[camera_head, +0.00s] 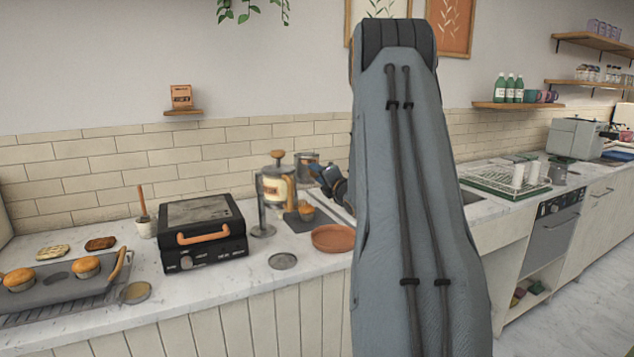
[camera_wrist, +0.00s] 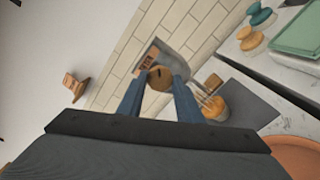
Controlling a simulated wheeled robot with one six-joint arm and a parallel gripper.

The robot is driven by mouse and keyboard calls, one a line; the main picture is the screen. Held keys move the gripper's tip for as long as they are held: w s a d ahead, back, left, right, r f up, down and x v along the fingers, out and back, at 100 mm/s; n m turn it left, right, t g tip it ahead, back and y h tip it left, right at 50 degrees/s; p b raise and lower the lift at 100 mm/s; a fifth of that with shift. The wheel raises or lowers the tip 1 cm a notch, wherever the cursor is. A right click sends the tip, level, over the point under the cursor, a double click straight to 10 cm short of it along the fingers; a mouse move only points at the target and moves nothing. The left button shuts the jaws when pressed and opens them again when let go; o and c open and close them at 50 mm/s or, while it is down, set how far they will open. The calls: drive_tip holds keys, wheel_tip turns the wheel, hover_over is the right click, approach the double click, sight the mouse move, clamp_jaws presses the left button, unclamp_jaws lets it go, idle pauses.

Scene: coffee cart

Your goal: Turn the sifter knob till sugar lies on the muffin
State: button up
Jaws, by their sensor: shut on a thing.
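My gripper (camera_wrist: 160,84) is shut on a round wooden knob (camera_wrist: 159,76), seen between its two blue fingers in the wrist view. Just behind the knob is the grey metal sifter (camera_wrist: 178,58) with a brown patch. In the head view the sifter (camera_head: 307,158) stands above the muffin, and my gripper (camera_head: 319,172) reaches it from the right. The muffin (camera_head: 305,212) sits on a dark mat below; it also shows in the wrist view (camera_wrist: 214,106), right of the fingers. Its top is too small to show whether sugar lies on it.
A glass canister with a wooden top (camera_head: 275,186) stands left of the sifter. A terracotta plate (camera_head: 333,238) lies in front. A black grill (camera_head: 203,237) and a muffin tray (camera_head: 60,288) are further left. My arm hides the counter's middle.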

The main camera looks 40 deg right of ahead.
drive_tip(key=m+p, duration=0.1)
drive_tip(key=m, duration=2.3)
drive_tip(key=shift+f, duration=0.1)
idle(0.5)
drive_tip(key=o, duration=1)
drive_tip(key=shift+o, duration=0.2)
drive_tip(key=b+v, duration=0.1)
drive_tip(key=v, duration=0.6)
drive_tip(key=shift+s+b, duration=0.35)
drive_tip(key=shift+s, duration=0.05)
